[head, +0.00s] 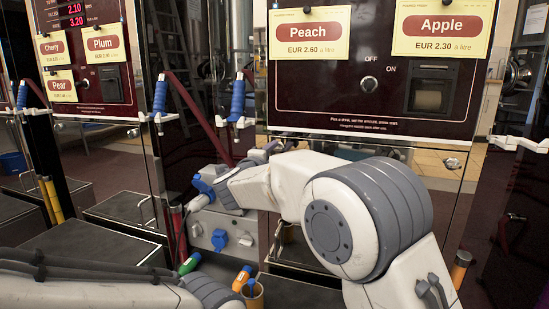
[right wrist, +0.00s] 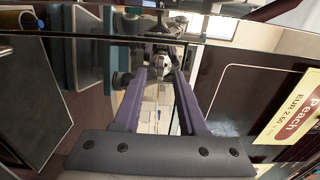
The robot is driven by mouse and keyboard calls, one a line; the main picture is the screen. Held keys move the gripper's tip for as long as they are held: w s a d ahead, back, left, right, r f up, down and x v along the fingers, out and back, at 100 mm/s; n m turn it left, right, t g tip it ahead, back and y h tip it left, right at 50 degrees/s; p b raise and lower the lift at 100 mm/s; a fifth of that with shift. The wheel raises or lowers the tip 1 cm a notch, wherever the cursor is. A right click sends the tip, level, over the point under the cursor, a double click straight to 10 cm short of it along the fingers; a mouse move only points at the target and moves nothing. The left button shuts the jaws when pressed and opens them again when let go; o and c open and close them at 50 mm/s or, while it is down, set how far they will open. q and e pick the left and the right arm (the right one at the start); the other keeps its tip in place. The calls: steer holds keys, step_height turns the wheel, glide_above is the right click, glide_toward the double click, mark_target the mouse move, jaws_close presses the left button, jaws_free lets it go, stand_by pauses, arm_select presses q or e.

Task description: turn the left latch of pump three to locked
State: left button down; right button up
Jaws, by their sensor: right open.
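The peach and apple pump has a dark red front panel (head: 330,95); I cannot read a pump number. My right gripper (head: 272,148) is at the lower left of this panel, mostly hidden by its own wrist. In the right wrist view its two purple fingers (right wrist: 158,85) are apart. A small metallic fitting, seemingly the left latch (right wrist: 166,66), shows ahead between the fingertips; I cannot tell its turn position or any contact. A silvery latch (head: 453,163) shows at the panel's lower right. My left arm crosses the bottom left; its gripper is not in view.
Blue-handled nozzles (head: 238,98) hang beside the panels. A cherry, plum and pear pump (head: 100,85) stands at left. Below my right wrist are a grey box with blue fittings (head: 219,238) and green and orange nozzle ends (head: 241,279). Dark cabinets (head: 85,245) fill the lower left.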

steer(key=shift+x, duration=0.85)
jaws_close()
